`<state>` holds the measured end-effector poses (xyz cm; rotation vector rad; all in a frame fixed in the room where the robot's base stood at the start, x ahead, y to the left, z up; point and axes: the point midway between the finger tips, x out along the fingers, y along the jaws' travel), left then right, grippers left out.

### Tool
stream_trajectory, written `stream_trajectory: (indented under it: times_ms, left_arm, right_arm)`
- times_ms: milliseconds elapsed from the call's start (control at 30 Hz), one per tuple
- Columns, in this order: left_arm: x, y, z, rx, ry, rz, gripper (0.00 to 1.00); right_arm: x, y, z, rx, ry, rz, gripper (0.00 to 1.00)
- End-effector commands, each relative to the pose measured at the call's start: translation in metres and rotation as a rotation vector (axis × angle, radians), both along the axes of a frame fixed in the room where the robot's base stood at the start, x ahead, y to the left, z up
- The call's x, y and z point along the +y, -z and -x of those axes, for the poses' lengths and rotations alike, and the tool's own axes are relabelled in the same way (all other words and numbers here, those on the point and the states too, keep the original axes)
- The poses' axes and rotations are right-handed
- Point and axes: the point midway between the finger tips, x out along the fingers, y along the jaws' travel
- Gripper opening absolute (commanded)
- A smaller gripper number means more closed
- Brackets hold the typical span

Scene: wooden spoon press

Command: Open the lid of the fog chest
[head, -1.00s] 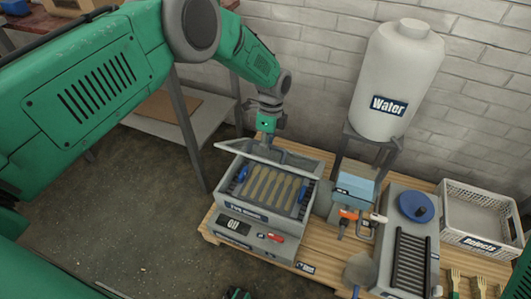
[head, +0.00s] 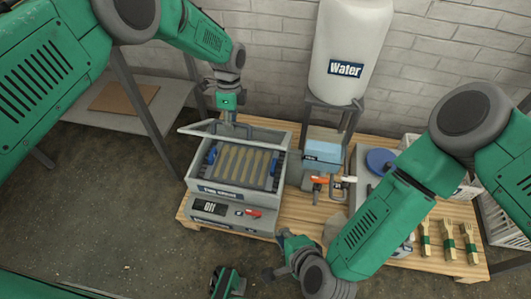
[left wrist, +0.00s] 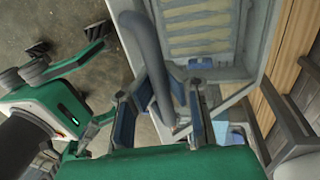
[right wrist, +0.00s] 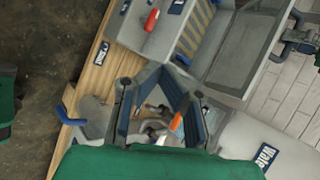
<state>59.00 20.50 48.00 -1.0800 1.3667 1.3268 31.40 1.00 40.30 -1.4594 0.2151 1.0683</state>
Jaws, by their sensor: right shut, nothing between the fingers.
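The fog chest (head: 240,193) is a grey box on the wooden pallet, with slatted wooden pieces visible inside. Its grey lid (head: 205,133) stands raised and tilted at the back, so the inside shows. My left gripper (head: 232,118) is at the lid's upper edge. In the left wrist view, its fingers (left wrist: 160,120) are apart on either side of a grey bar (left wrist: 148,50); firm contact is not clear. My right gripper (head: 288,247) is shut and empty, in front of the chest's right front corner. The chest also shows in the right wrist view (right wrist: 150,35).
A white water tank (head: 350,45) on a stand is behind, right of the chest. A light-blue box (head: 323,147) and orange-handled valve (head: 320,180) stand beside the chest. The floor left of the pallet is clear.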

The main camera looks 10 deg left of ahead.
Motion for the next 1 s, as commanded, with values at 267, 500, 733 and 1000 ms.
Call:
stream_trajectory:
  times_ms: [267, 500, 733, 1000]
  left_arm:
    - [0.0, 0.0, -0.001, -0.002, 0.002, 0.0, 0.0]
    - [0.001, 0.0, -0.001, -0.002, 0.001, 0.0, 0.0]
    - [0.001, 0.0, -0.001, -0.002, 0.001, -0.001, 0.0]
    - [0.001, -0.001, -0.001, -0.002, 0.001, -0.001, 0.0]
  right_arm:
    - [0.088, -0.038, -0.057, 0.079, 0.78, -0.683, 0.0]
    - [0.087, -0.052, -0.089, 0.091, 1.256, -1.079, 0.0]
    - [0.081, -0.051, -0.101, 0.078, 1.394, -1.195, 0.0]
    - [0.078, -0.032, -0.143, 0.074, 1.393, -1.196, 0.0]
